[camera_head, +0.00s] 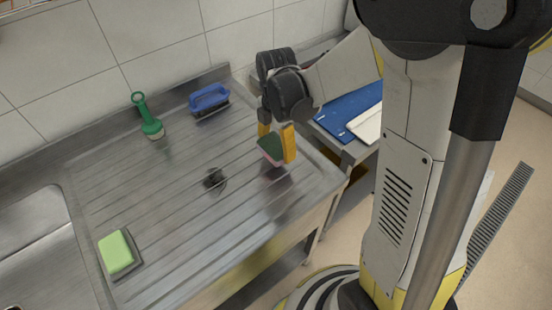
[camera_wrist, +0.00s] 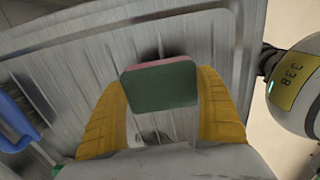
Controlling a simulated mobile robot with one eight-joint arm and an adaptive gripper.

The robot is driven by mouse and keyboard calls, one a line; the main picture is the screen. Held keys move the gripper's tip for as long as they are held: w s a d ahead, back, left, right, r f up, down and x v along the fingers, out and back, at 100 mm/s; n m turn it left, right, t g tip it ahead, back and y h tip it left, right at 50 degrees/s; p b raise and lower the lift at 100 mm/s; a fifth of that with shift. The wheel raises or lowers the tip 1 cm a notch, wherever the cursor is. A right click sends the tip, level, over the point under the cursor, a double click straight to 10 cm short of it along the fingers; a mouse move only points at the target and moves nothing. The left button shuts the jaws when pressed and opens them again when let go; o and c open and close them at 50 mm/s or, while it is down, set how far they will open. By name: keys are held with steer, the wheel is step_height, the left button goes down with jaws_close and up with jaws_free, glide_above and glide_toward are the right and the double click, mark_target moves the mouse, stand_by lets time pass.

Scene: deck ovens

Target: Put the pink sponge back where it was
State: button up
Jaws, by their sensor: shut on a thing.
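The pink sponge (camera_head: 271,149) has a dark green face upward and a pink layer below. My gripper (camera_head: 277,140) is shut on it, with a yellow finger on either side, over the right end of the ribbed steel drainboard (camera_head: 180,220). In the wrist view the sponge (camera_wrist: 160,87) sits between the yellow fingers (camera_wrist: 160,115), green face to the camera and a pink edge at its top. I cannot tell whether its underside touches the drainboard.
A light green sponge (camera_head: 115,251) lies on a dark holder at the front left. A dark round drain (camera_head: 214,179) is mid-board. A blue board (camera_head: 345,113) lies on the right-hand table.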

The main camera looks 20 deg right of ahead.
steer(key=shift+s+a+f, duration=0.1)
steer(key=shift+s+f, duration=0.15)
steer(key=shift+f+b, duration=0.85)
steer(key=shift+f, duration=1.05)
steer(key=shift+f, duration=0.2)
steer(key=o, duration=1)
steer(key=shift+o, duration=0.2)
steer(key=shift+r, duration=0.1)
